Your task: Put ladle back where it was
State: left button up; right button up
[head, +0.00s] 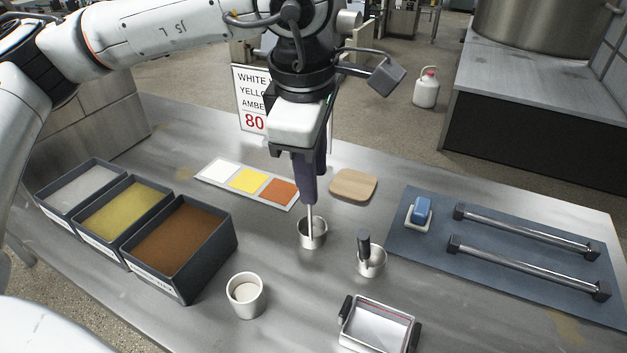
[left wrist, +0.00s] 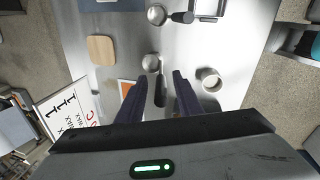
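The fingers point down around the handle and look open. In the head view they hide the handle's upper part. My right gripper is not in view.
A white cup (head: 245,296) and a handled tray (head: 379,330) are in front. Bins (head: 181,245) stand left. A wooden board (head: 353,185), colour card (head: 248,181) and blue mat (head: 425,248) lie around.

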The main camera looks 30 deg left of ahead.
pick_arm(q)
jog(key=v, duration=0.9)
jog(key=shift+r, duration=0.3)
jog(key=shift+d+f, duration=0.1)
